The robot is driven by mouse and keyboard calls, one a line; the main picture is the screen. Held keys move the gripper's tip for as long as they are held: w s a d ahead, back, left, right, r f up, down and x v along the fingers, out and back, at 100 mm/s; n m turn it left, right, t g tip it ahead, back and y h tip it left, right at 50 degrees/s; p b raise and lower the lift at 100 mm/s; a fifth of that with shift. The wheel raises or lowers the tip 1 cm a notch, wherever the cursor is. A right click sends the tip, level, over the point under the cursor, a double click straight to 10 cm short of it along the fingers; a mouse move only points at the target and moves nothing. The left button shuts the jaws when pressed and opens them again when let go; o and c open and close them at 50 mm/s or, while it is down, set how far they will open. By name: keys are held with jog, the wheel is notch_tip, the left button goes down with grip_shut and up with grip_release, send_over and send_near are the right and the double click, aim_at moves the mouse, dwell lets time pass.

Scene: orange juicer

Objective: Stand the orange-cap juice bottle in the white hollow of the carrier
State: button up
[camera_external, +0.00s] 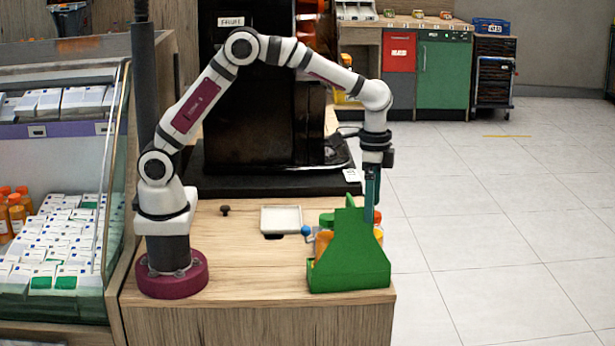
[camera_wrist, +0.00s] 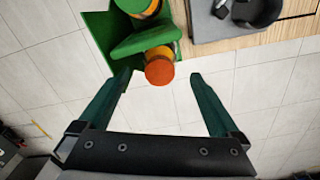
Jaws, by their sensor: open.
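The green carrier (camera_external: 348,262) stands at the right front of the wooden counter, and part of it shows in the wrist view (camera_wrist: 98,30). An orange-cap bottle (camera_wrist: 159,72) is at the carrier's edge in the wrist view; its cap also shows behind the carrier in the external view (camera_external: 377,217). A green-cap bottle (camera_wrist: 138,6) is across the carrier's divider. My gripper (camera_wrist: 160,77) is open, pointing down, its fingers on either side of the orange cap with gaps. It is partly behind the carrier in the external view (camera_external: 372,198). I see no white hollow.
A white tray (camera_external: 281,220) and a blue ball (camera_external: 306,230) are left of the carrier. The black juicer machine (camera_external: 262,110) stands behind. A glass-sided display case (camera_external: 60,180) is at far left.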

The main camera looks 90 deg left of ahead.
notch_tip(320, 180, up, 3)
jog(key=shift+f, duration=0.1)
jog(key=shift+s+r, duration=0.15)
jog(key=shift+r, duration=0.05)
jog(key=s+a+r+m+y, duration=0.1)
jog(key=s+r, duration=0.2)
jog(key=s, duration=0.5)
jog(key=s+a+r, duration=0.2)
jog(key=s, duration=0.6)
jog(key=s+a+f+m, duration=0.1)
jog(key=s+f, duration=0.2)
jog(key=s, duration=1.2)
jog(key=shift+s+a+y, duration=0.25)
jog(key=shift+a+y, duration=0.15)
jog(key=shift+f, duration=0.1)
